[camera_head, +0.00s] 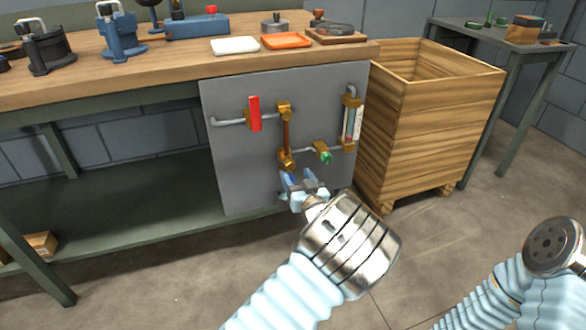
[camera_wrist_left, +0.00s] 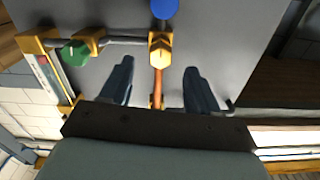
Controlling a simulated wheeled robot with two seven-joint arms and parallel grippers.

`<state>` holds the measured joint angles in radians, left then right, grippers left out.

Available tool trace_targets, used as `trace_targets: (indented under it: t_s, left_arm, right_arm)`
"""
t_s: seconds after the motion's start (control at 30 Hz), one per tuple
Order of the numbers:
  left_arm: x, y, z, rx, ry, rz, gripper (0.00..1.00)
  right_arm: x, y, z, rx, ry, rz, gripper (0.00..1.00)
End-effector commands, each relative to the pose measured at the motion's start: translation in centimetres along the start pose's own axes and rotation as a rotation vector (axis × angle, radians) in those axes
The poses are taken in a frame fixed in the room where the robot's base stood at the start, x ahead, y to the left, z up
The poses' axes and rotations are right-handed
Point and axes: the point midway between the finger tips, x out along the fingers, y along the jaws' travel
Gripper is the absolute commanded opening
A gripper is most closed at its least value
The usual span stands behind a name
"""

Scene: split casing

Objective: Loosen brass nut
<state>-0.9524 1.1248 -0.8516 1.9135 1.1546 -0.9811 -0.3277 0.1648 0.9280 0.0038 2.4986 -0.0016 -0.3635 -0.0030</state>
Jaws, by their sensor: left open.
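A grey upright panel (camera_head: 235,165) on the bench front carries pipework. A short copper pipe (camera_head: 286,132) joins an upper brass fitting (camera_head: 285,108) to a lower brass nut (camera_head: 287,158). In the left wrist view the lower nut (camera_wrist_left: 160,50) has hexagonal faces and the copper pipe (camera_wrist_left: 158,82) shows between the fingers. My left gripper (camera_head: 302,184) is open, just below and in front of the lower nut, with its fingers apart on either side in the wrist view (camera_wrist_left: 158,72). Contact cannot be told. My right wrist shows at lower right, without its fingers.
A red-handled valve (camera_head: 254,114), a green knob (camera_head: 326,156) and a glass tube gauge (camera_head: 352,120) stand out from the panel. A blue round part (camera_wrist_left: 165,8) is near the nut. A wooden crate (camera_head: 400,150) stands right of the panel. The floor in front is clear.

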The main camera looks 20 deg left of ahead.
Motion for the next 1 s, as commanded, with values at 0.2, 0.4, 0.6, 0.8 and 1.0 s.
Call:
trace_targets:
  t_s: [0.2, 0.4, 0.6, 0.8, 1.0]
  left_arm:
    - [3.6, 0.0, 0.0, -0.001, 0.000, 0.000, 0.61]
    - [4.7, 0.0, 0.0, 0.001, 0.000, 0.001, 0.61]
    - [4.7, 0.0, 0.1, 0.001, -0.001, 0.002, 0.61]
    - [4.7, 0.0, 0.1, 0.001, -0.001, 0.001, 0.35]
    - [4.7, 0.0, 0.1, 0.000, -0.001, 0.001, 0.05]
  right_arm:
    - [0.0, 0.0, 0.0, 0.000, 0.000, 0.000, 0.43]
    - [0.0, 0.0, 0.0, 0.000, 0.000, 0.000, 0.43]
    - [0.0, 0.0, 0.0, 0.000, 0.000, 0.000, 0.43]
    - [0.0, 0.0, 0.0, 0.000, 0.000, 0.000, 0.43]
    - [0.0, 0.0, 0.0, 0.000, 0.000, 0.000, 0.43]
